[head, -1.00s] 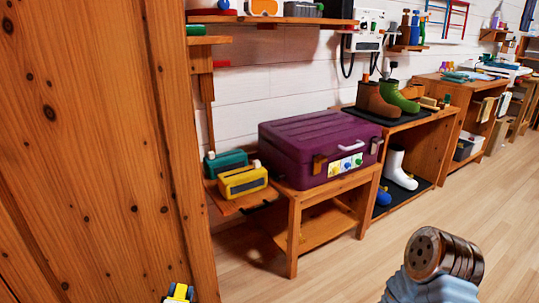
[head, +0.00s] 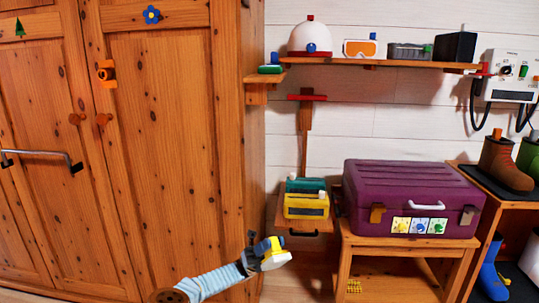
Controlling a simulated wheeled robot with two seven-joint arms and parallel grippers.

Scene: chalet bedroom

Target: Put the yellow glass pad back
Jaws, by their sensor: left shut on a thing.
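My left gripper (head: 266,247) is in the lower middle of the head view, at the end of my pale blue sleeved arm. It is shut on a small yellow and white piece, which appears to be the yellow glass pad (head: 278,244). The gripper partly hides the pad, so its full shape cannot be told. The pad is in the air, in front of the wardrobe's right edge and below the small low shelf. A green and blue pad (head: 270,69) lies on a small upper shelf (head: 257,92) beside the wardrobe. My right gripper is not in view.
A tall wooden wardrobe (head: 165,150) fills the left. A yellow box (head: 306,206) and a teal box stand on the low shelf. A purple chest (head: 410,190) sits on a wooden stand to the right. A long wall shelf (head: 390,64) holds a white helmet, goggles and boxes.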

